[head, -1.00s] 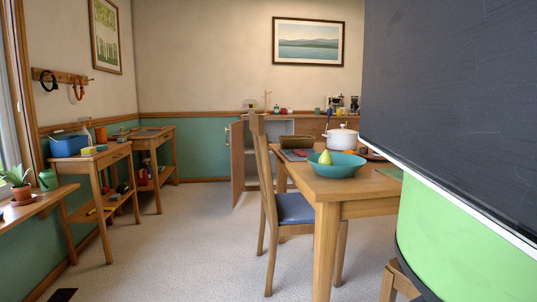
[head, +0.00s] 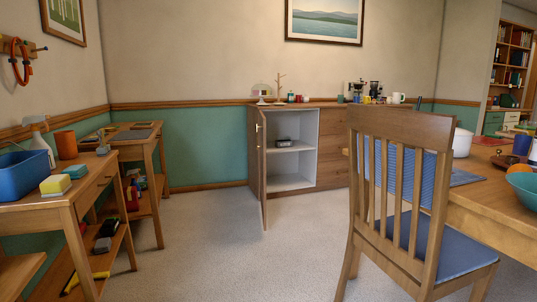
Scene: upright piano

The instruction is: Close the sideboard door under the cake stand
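The wooden sideboard (head: 335,168) stands against the back wall. Its left door (head: 262,175) is swung open towards me and shows almost edge-on, with a small light handle (head: 257,128) near its upper part. Behind the door the white inside shows, with a shelf (head: 296,148) and a dark grey item (head: 284,142) on it. The cake stand (head: 262,92), with a clear dome, is on the sideboard top above this open compartment. My gripper is not in view.
A chair (head: 400,190) and the dining table (head: 490,205) stand close on the right, the chair hiding the sideboard's right part. Side tables (head: 75,197) line the left wall. Clear carpet (head: 230,250) leads between them to the open door.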

